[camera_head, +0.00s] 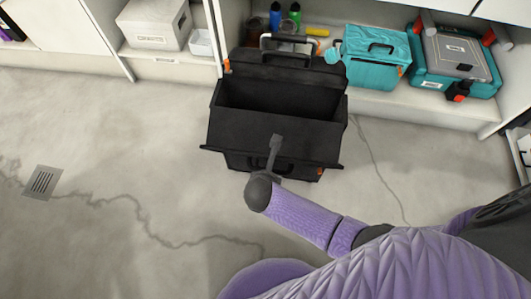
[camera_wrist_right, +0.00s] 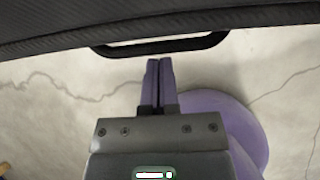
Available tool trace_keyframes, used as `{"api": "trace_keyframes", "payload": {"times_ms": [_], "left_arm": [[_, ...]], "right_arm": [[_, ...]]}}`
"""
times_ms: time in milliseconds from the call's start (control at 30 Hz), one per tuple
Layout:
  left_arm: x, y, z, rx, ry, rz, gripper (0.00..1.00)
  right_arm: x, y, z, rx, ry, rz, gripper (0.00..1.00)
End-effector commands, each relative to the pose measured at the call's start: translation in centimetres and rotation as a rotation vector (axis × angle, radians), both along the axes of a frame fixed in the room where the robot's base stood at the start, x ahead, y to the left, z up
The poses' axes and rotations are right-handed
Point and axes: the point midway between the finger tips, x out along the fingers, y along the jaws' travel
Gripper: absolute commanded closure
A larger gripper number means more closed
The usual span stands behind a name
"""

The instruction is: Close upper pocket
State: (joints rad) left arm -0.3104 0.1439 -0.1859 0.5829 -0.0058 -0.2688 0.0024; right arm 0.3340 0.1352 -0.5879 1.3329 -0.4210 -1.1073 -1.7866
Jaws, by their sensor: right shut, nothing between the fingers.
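A black tool case (camera_head: 235,105) stands on the floor in front of the shelving, its upper pocket open and its dark inside showing. Its broad front panel (camera_head: 240,132) slopes toward me, and a handle shows low on the front. In the right wrist view a black handle (camera_wrist_right: 205,43) hangs from the dark case edge (camera_wrist_right: 60,30) across the top. My right gripper (camera_wrist_right: 160,64) is shut and empty, its purple fingertips just below that handle; I cannot tell whether they touch. In the head view my right arm ends at the case's front, fingertips unclear. My left gripper is not in view.
A teal tool bag (camera_head: 372,72) and a teal case with a grey lid (camera_head: 455,60) sit on the low shelf at right. Bottles (camera_head: 294,14) stand behind the case. A white box (camera_head: 153,25) sits at left. The floor (camera_head: 110,130) is clear, with a drain grate (camera_head: 43,182).

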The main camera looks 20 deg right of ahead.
Motion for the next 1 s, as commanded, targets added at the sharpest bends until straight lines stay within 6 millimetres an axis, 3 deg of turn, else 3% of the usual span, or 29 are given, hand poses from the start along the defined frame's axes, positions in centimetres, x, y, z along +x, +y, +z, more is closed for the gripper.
{"api": "trace_keyframes", "payload": {"times_ms": [33,400,1000], "left_arm": [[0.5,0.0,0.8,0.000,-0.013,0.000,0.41],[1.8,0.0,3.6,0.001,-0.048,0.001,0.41],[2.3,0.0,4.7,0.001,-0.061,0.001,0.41]], "right_arm": [[0.2,-0.2,1.0,0.006,0.006,0.000,1.00],[1.4,-1.5,2.9,0.059,0.085,0.000,1.00],[4.9,-3.9,4.8,0.059,0.087,0.001,1.00]]}}
